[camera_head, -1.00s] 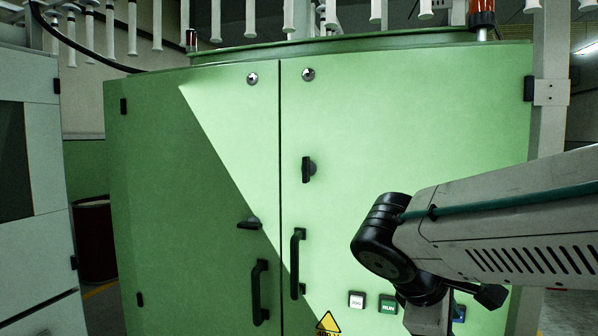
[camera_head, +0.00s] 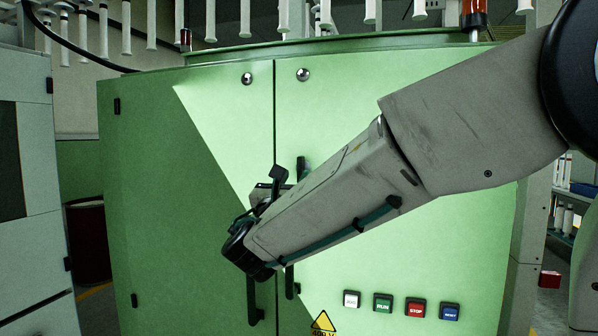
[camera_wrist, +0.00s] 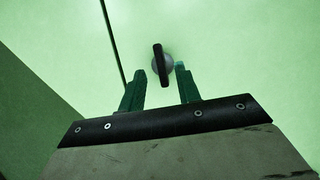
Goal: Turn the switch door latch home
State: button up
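A black latch (camera_wrist: 158,54) with a round base sits on the pale green right-hand cabinet door, just right of the door seam. Its handle stands nearly upright in the wrist view. In the head view the same latch (camera_head: 301,166) shows only in part behind my arm. My gripper (camera_wrist: 160,71) is open and empty, with its two green fingers pointing at the door, one on each side of the latch's lower end. I cannot tell whether either finger touches it. The left door's latch is hidden behind my wrist in the head view.
Two upright black door handles show below my wrist, the left one (camera_head: 254,300) more fully. Several push buttons, including a red one (camera_head: 415,307), and a yellow warning sign (camera_head: 323,322) are low on the right door. A grey cabinet (camera_head: 30,200) stands at the left.

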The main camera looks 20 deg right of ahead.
aim_at(299, 170)
jog(key=x, duration=0.4)
grip_shut()
